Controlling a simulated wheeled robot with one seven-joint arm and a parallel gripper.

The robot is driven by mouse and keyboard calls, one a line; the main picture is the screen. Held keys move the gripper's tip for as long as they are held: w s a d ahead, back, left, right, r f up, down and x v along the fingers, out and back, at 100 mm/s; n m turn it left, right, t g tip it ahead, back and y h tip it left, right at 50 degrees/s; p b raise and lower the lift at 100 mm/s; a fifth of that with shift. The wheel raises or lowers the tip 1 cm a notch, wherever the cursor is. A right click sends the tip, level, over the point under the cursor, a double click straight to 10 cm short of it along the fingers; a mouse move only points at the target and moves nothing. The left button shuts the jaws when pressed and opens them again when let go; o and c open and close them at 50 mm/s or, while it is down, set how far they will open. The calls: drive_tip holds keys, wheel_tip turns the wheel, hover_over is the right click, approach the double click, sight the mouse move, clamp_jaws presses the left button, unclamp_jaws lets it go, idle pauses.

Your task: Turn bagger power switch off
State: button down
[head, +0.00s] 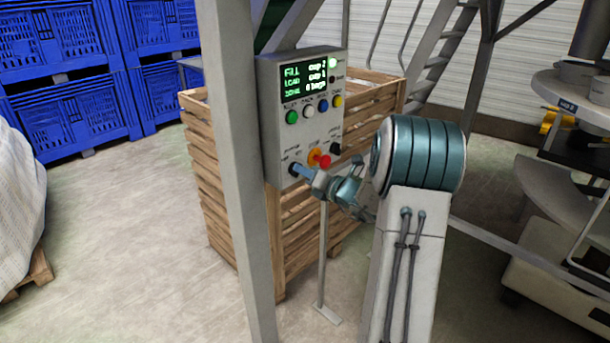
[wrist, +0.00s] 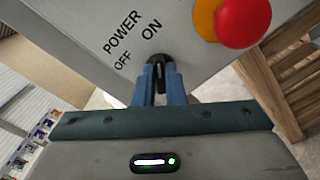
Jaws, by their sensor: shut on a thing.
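The bagger control box (head: 274,134) is grey, with a lit screen (head: 306,77) showing green and white text. Its black power switch (wrist: 158,68) is at the lower left of the panel, under the words POWER, OFF and ON in the wrist view. My gripper (wrist: 160,84) has its two blue fingers shut on the switch knob, one on each side. In the head view my gripper (head: 298,170) reaches the panel's lower left corner and covers much of the knob. I cannot tell clearly which label the knob points at.
A red emergency button (head: 324,161) on a yellow base sits close to the right of the switch. Another black knob (head: 335,148) is farther right. A steel post (head: 243,180) stands left of the box, and a wooden crate (head: 215,160) stands behind it.

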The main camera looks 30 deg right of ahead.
drive_tip(key=n+b, duration=0.5)
drive_tip(key=b, duration=0.3)
drive_tip(key=n+b, duration=0.6)
drive_tip(key=b, duration=0.2)
drive_tip(key=n+b, duration=0.5)
drive_tip(key=b, duration=0.3)
drive_tip(key=shift+s+a+f+n, duration=0.15)
drive_tip(key=shift+a+n, duration=0.15)
drive_tip(key=shift+n, duration=0.1)
drive_tip(key=c, duration=1.5)
unclamp_jaws()
drive_tip(key=shift+s, duration=0.1)
drive_tip(key=v, duration=1.3)
drive_tip(key=shift+s+p, duration=0.3)
drive_tip(key=shift+d, duration=0.1)
